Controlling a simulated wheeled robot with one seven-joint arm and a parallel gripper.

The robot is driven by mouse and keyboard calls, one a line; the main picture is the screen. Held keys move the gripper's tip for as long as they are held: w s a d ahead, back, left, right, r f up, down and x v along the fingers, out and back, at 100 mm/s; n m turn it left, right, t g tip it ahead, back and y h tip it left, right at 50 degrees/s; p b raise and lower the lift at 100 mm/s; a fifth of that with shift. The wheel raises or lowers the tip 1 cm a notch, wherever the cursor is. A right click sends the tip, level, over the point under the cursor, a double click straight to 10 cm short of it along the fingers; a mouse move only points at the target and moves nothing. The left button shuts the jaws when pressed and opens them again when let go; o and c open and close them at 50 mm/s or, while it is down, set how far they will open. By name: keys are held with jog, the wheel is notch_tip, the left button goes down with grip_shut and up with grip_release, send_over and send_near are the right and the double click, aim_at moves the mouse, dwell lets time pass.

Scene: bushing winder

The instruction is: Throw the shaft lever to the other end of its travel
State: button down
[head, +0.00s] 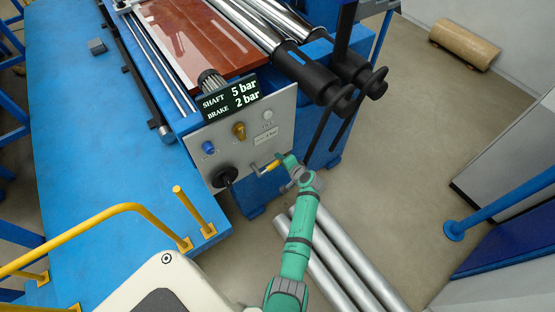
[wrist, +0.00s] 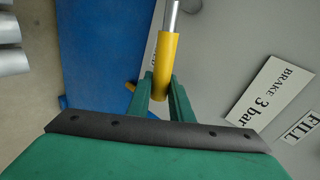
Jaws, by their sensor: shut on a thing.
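A lever with a metal rod and a yellow grip (head: 271,167) stands out from the lower right of the grey control panel (head: 259,144). I cannot read a shaft label beside it. My gripper (head: 278,163) is at this lever, coming from the lower right. In the wrist view the yellow grip (wrist: 167,62) lies between the two green fingers (wrist: 163,92), which are shut on its lower end. The metal rod (wrist: 172,14) runs on from the grip to the top edge. The lever's pivot is out of the wrist view.
A display (head: 230,97) reads SHAFT 5 bar, BRAKE 2 bar. The panel carries a blue knob (head: 208,147), a yellow knob (head: 239,131) and a black knob (head: 225,177). Silver tubes (head: 343,258) lie beside my arm. A BRAKE 3 bar plate (wrist: 272,94) shows in the wrist view.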

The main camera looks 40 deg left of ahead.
jog(key=c, duration=1.6)
grip_release()
jog(key=shift+f, duration=0.1)
jog(key=v, duration=1)
jog(key=shift+s+d+r, duration=0.2)
jog(key=shift+d+r, duration=0.05)
jog(key=shift+r, duration=0.05)
jog(key=shift+d+f, duration=0.1)
jog(key=shift+d, duration=0.05)
